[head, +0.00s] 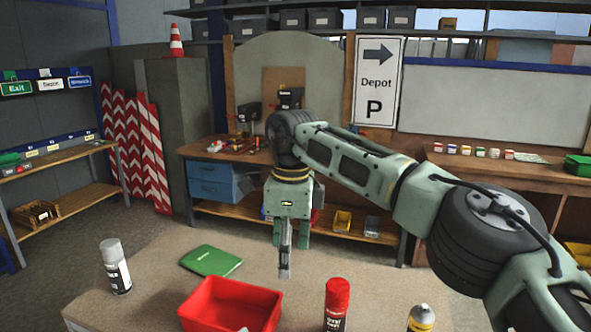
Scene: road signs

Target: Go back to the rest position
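My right arm comes in from the right and reaches across the middle of the head view. Its gripper (285,270) points down above the far part of the beige table (150,300). The fingers show edge-on as one narrow grey strip, so I cannot tell whether they are open or shut. No held object is clearly visible. My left gripper is not in view.
On the table are a grey-white spray can (116,268), a green folder-like item (211,261), a red bin (230,308), a red spray can (337,305) and a yellow-grey can (421,318). A workbench (225,152) and a Depot sign (378,82) stand behind.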

